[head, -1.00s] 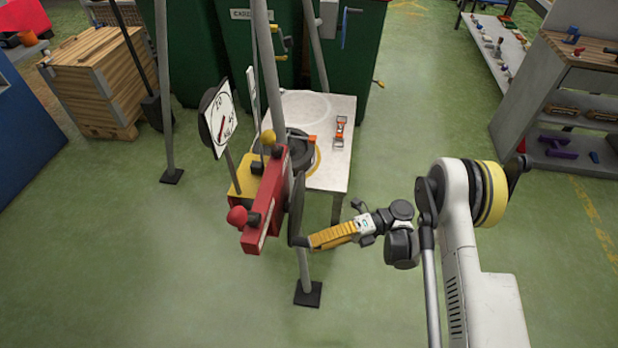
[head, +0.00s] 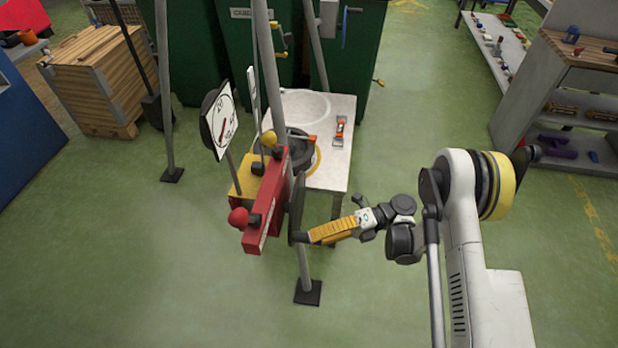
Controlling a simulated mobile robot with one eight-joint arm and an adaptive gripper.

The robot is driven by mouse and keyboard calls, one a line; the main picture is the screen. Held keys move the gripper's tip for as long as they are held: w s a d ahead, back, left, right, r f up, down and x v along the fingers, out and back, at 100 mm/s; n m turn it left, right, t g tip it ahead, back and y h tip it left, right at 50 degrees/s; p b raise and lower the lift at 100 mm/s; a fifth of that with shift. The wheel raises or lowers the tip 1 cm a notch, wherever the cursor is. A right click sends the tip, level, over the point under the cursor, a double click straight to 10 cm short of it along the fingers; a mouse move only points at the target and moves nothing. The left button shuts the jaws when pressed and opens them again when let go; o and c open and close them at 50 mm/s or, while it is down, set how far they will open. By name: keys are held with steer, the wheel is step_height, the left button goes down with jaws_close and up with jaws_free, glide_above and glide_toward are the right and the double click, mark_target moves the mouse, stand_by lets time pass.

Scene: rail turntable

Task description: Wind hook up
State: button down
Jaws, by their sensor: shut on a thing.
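A winch stands at the tripod, with a red front plate (head: 268,213), a yellow box (head: 246,183) and a dark upright disc (head: 296,208) on its right side. The red plate carries a red knob (head: 238,217) and a yellow knob (head: 268,139). My gripper (head: 305,238), with orange-yellow fingers, reaches in from the right and is shut at the disc's lower edge. What it grips there, likely a crank grip, is mostly hidden. A white dial (head: 221,120) with a red needle stands left of the winch. I cannot clearly make out the hook.
Behind the winch is a white table (head: 333,173) with a dark round part (head: 296,150) and an orange-and-grey fitting (head: 341,130). Tripod legs stand around it, one foot (head: 308,292) in front. Green floor is open at the left front and right.

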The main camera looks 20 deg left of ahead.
steer(key=shift+w+r+p, duration=0.15)
steer(key=shift+r+p, duration=0.1)
steer(key=shift+r, duration=0.45)
steer(key=shift+w+r+p, duration=0.1)
steer(key=shift+r+p, duration=0.1)
steer(key=shift+r, duration=0.5)
steer(key=c, duration=1)
jaws_free()
steer(key=shift+f, duration=0.1)
